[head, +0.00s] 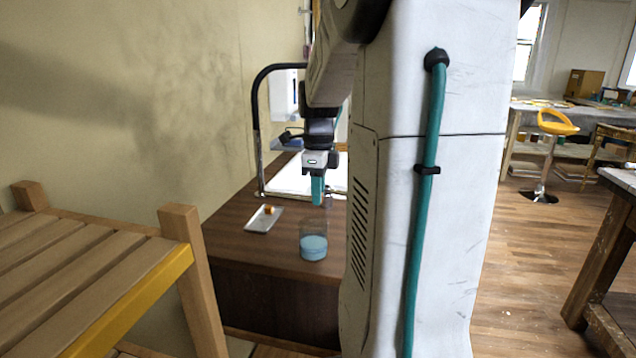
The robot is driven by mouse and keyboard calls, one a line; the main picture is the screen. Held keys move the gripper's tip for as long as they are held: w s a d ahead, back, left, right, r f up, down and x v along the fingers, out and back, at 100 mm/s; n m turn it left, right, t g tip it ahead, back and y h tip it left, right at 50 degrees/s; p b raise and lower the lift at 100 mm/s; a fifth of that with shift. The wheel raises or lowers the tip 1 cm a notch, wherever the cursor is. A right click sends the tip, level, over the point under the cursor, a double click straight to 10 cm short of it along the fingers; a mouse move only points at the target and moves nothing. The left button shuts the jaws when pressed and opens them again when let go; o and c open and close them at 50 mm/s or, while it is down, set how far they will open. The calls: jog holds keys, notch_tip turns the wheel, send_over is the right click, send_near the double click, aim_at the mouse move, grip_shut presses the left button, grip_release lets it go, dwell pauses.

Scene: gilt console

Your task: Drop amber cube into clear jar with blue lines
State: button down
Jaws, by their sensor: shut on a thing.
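The clear jar (313,242) stands upright on the dark wooden console top, near its front edge. Its lower part looks blue; separate lines are too small to make out. My gripper (318,192) points down above the jar, apart from it. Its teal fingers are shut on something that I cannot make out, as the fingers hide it. A small orange-brown piece (268,210) lies on a white tray (262,220) left of the jar. I cannot tell whether it is the amber cube.
The console (235,247) has bare wood around the tray and jar. A black curved pipe (256,120) rises behind the tray, beside a white surface. A slatted wooden rack (90,265) stands at front left. My white column hides the console's right side.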

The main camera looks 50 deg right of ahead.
jog(key=c, duration=1.2)
grip_release()
notch_tip(320, 180, up, 8)
jog(key=shift+f, duration=0.15)
jog(key=shift+s, duration=0.1)
